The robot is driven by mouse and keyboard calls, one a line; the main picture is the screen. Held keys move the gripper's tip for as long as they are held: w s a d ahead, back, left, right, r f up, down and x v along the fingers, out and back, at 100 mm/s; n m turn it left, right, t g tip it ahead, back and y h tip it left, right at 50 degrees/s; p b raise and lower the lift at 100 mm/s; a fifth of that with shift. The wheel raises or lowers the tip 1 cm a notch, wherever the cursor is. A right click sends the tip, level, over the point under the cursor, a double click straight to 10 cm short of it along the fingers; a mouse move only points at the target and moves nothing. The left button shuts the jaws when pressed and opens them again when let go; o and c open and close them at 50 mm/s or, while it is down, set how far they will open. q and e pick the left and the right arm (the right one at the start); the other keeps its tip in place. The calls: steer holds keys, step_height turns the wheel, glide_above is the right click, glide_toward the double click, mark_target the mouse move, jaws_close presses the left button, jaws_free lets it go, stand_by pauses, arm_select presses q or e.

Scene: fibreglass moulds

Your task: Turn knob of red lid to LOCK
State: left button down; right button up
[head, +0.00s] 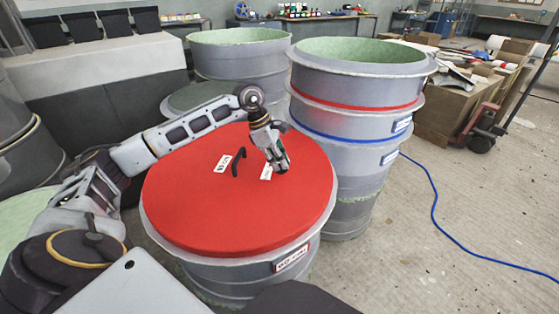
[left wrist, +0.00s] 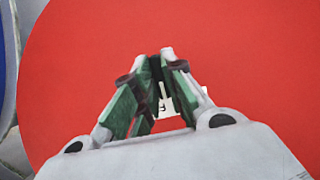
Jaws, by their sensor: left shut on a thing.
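The red lid (head: 190,200) lies flat on a grey round mould in the middle of the head view, and it fills most of the left wrist view (left wrist: 250,60). My left gripper (head: 281,167) reaches down to the lid's right part. In the left wrist view its fingers (left wrist: 160,66) are closed together, with something dark between the tips, which I take to be the knob. The fingers hide most of it, so its pointing direction cannot be told. A small white label (head: 266,172) lies beside the fingertips. My right gripper is not in view.
A black handle (head: 238,164) stands on the lid left of my gripper, beside another white label (head: 223,163). Stacked grey moulds (head: 355,95) stand close behind at right. A blue hose (head: 437,215) crosses the open floor.

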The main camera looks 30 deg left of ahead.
arm_select(q)
steer(key=n, duration=0.2)
steer(key=n+t+y, duration=0.1)
steer(key=n, duration=0.1)
steer(key=shift+s+n+t, duration=0.1)
steer(key=shift+n+t, duration=0.2)
steer(key=shift+d+n+t+y, duration=0.1)
steer(key=shift+n+t+y, duration=0.2)
steer(key=shift+n, duration=0.7)
steer(key=shift+d+n+t+y, duration=0.1)
steer(key=shift+n+y, duration=0.3)
steer(key=shift+n, duration=0.6)
steer(key=c, duration=1.5)
jaws_free()
steer(key=shift+a+r, duration=0.1)
steer(key=shift+v, duration=5.9)
